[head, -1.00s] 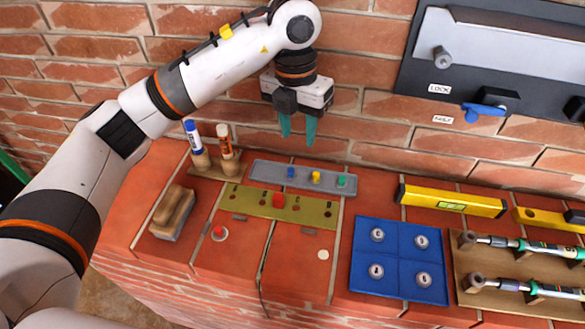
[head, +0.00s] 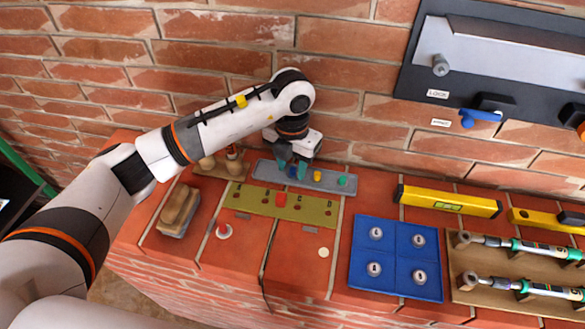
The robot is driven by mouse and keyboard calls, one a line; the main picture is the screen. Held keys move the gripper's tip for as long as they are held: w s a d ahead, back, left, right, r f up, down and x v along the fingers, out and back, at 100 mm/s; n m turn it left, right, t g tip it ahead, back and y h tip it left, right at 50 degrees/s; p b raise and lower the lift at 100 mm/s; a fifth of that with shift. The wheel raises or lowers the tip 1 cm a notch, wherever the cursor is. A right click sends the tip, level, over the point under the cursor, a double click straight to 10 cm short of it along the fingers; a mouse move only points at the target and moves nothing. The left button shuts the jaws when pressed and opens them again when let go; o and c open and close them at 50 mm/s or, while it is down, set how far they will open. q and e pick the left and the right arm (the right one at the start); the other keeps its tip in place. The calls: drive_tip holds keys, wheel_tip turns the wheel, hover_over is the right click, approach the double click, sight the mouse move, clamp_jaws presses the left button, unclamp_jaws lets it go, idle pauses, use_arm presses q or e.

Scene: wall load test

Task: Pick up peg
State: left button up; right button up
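A grey tray (head: 268,172) on the brick ledge holds a blue peg (head: 292,172), a yellow peg (head: 317,175) and a green peg (head: 342,181) in a row. A red peg (head: 281,199) stands in the olive board (head: 262,206) in front of the tray. The fingers partly hide the peg, and no firm grip shows. My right gripper is not in view.
The brick wall rises close behind.

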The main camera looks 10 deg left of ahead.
use_arm(q)
drive_tip(key=shift+d+f, duration=0.1)
clamp_jaws()
